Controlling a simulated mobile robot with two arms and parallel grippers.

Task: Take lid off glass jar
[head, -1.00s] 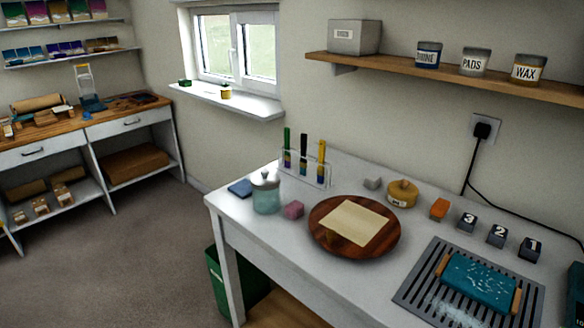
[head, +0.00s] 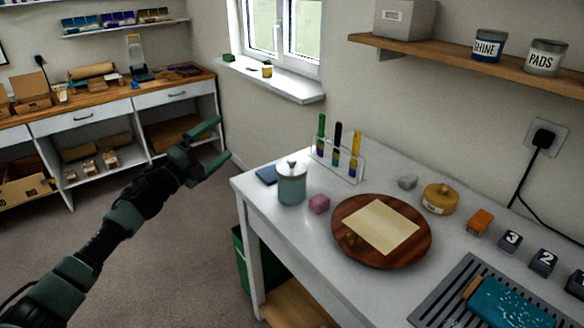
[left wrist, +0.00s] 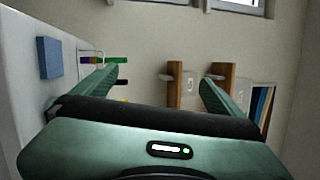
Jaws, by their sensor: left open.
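The glass jar (head: 292,188) stands upright near the left end of the white table, tinted blue-green. Its pale lid (head: 291,167) with a small knob is on top. My left gripper (head: 216,146) is open and empty, in the air left of the table and apart from the jar. In the left wrist view the left gripper (left wrist: 155,88) shows its two fingers spread with nothing between them; the jar is not seen there. My right gripper is in neither view.
A round wooden board (head: 345,238) with a paper sheet lies to the right. A shelf (head: 480,66) hangs above the table.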

